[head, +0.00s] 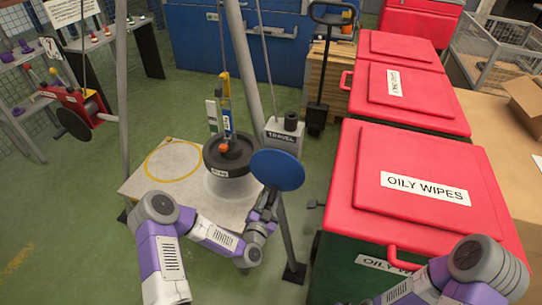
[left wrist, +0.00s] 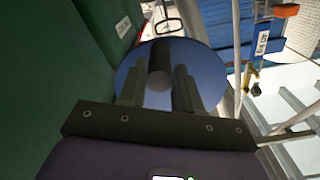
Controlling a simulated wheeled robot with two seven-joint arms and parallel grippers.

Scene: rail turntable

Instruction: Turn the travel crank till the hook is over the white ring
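The travel crank is a blue disc (head: 278,170) beside a grey box labelled TRAVEL (head: 281,136). In the left wrist view the disc (left wrist: 215,88) faces me, with a dark round handle (left wrist: 159,72) sticking out. My left gripper (head: 268,200) is at the disc's lower edge; in the wrist view its two fingers (left wrist: 159,95) stand apart on either side of the handle, with gaps showing. A yellow and blue hook block (head: 226,108) hangs over a dark weight (head: 228,157). A pale round patch (head: 229,188), partly covered by the weight, may be the white ring. My right gripper is out of view.
A pale floor plate (head: 140,181) carries a yellow ring (head: 150,155) left of the weight. Grey frame legs (head: 123,100) stand around it. Red-lidded OILY WIPES bins (head: 425,160) stand close on the right. A red winch (head: 77,105) is at the left.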

